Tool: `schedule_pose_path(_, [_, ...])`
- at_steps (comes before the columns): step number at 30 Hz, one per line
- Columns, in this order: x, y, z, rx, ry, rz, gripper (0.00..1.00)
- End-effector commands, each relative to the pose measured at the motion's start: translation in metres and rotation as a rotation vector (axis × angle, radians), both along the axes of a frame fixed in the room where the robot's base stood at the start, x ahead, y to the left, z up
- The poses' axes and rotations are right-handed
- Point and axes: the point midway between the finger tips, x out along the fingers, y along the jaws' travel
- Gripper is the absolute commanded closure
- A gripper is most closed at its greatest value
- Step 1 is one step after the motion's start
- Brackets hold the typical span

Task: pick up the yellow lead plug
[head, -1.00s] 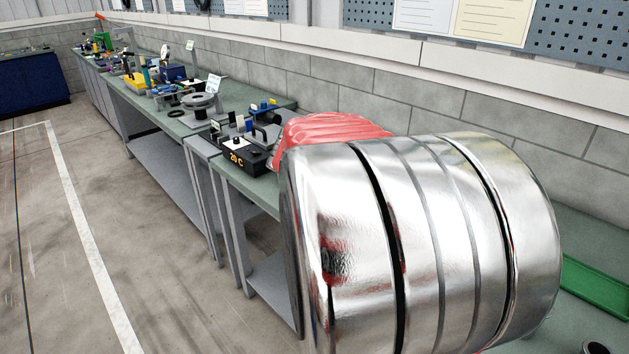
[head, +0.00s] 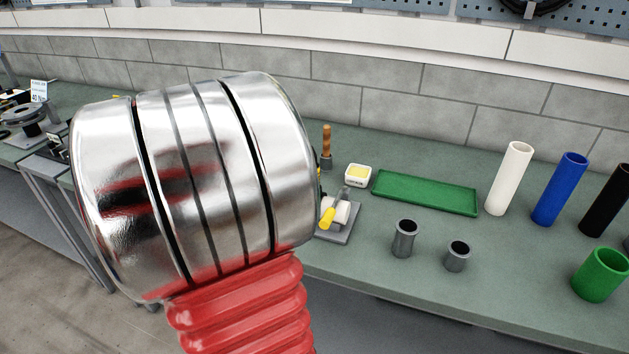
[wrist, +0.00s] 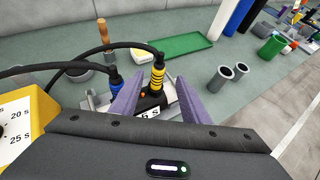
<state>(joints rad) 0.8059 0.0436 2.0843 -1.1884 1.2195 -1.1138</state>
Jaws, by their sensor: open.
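The yellow lead plug (wrist: 157,77) with dark bands stands in the wrist view, on a black block marked with a number and S. A black cable arcs from its top to the left. A blue plug (wrist: 115,84) with its own black cable stands just left of it. My gripper (wrist: 160,84) has two purple fingers spread apart, one on each side of the yellow plug in the picture. I cannot tell whether either finger touches it. In the head view my silver and red arm hides my gripper and the plug.
A yellow box with a dial (wrist: 18,125) stands at the left in the wrist view. A green tray (head: 425,193), white tube (head: 509,178), blue tube (head: 560,188), green tube (head: 600,274) and two grey cups (head: 404,238) stand on the bench. A wooden-handled tool (head: 326,140) stands behind.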

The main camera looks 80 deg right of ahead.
Motion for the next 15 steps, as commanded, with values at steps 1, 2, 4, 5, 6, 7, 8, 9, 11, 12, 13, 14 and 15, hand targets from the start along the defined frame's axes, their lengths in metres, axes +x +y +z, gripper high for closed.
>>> schedule_pose_path(1, [-0.006, -0.005, -0.004, 0.001, 0.001, -0.004, 0.58])
schedule_pose_path(2, [-0.008, -0.008, -0.006, 0.001, 0.001, -0.004, 0.58])
schedule_pose_path(4, [-0.012, -0.014, -0.011, 0.001, 0.001, -0.003, 0.58])
schedule_pose_path(5, [-0.014, -0.016, -0.012, 0.001, 0.001, -0.004, 0.58])
schedule_pose_path(6, [-0.016, -0.018, -0.013, 0.001, 0.001, -0.003, 0.58])
schedule_pose_path(7, [-0.016, -0.019, -0.014, 0.001, 0.001, -0.002, 0.58])
schedule_pose_path(8, [-0.017, -0.02, -0.014, 0.0, 0.0, -0.001, 0.58])
schedule_pose_path(9, [-0.017, -0.021, -0.015, 0.0, 0.0, 0.0, 0.58])
schedule_pose_path(11, [-0.017, -0.021, -0.015, 0.0, 0.0, 0.001, 0.58])
schedule_pose_path(12, [-0.017, -0.021, -0.015, 0.0, 0.0, 0.001, 0.58])
schedule_pose_path(13, [-0.017, -0.021, -0.015, 0.0, 0.0, 0.001, 0.58])
schedule_pose_path(14, [-0.017, -0.021, -0.015, 0.0, 0.0, 0.001, 0.58])
schedule_pose_path(15, [-0.017, -0.021, -0.015, 0.0, 0.0, 0.001, 0.58])
